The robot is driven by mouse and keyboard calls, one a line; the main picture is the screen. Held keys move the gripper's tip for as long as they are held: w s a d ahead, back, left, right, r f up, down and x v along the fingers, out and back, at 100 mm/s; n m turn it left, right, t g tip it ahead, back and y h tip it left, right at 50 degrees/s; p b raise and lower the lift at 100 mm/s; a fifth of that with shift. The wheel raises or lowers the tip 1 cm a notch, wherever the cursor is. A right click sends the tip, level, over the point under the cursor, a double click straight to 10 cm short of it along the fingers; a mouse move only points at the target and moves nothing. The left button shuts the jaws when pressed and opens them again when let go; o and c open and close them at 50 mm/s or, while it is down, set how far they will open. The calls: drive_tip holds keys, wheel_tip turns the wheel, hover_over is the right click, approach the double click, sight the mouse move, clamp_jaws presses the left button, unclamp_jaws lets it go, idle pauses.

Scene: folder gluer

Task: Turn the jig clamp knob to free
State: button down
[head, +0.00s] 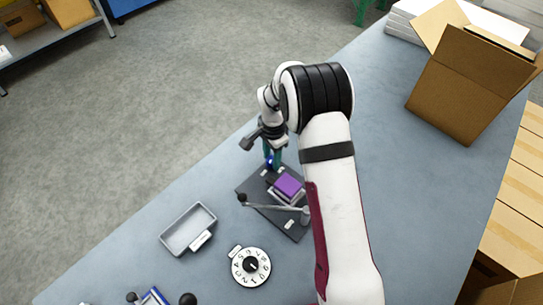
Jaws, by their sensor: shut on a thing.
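The jig (297,230) is a dark flat plate on the table, carrying a purple-topped block (289,185) and a lever arm (270,206) with a black ball end. A small blue knob (269,164) shows at the plate's far end. My gripper (272,160), with teal fingers, points down there and is shut on the blue knob. The fingers and wrist partly hide the knob, and its pointer or marks are too small to read.
A white numbered dial (262,277) and an empty grey tray (173,239) lie left of the jig. An open cardboard box (458,92) stands at the back right. Small blue and black items (152,297) sit at the bottom edge.

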drive_tip(key=n, duration=1.1)
drive_tip(key=shift+n+g, duration=0.3)
drive_tip(key=shift+n, duration=1.6)
drive_tip(key=shift+c, duration=2.2)
unclamp_jaws()
drive_tip(key=shift+d, duration=0.1)
wheel_tip(320, 180, up, 16)
drive_tip(key=shift+d, duration=0.2)
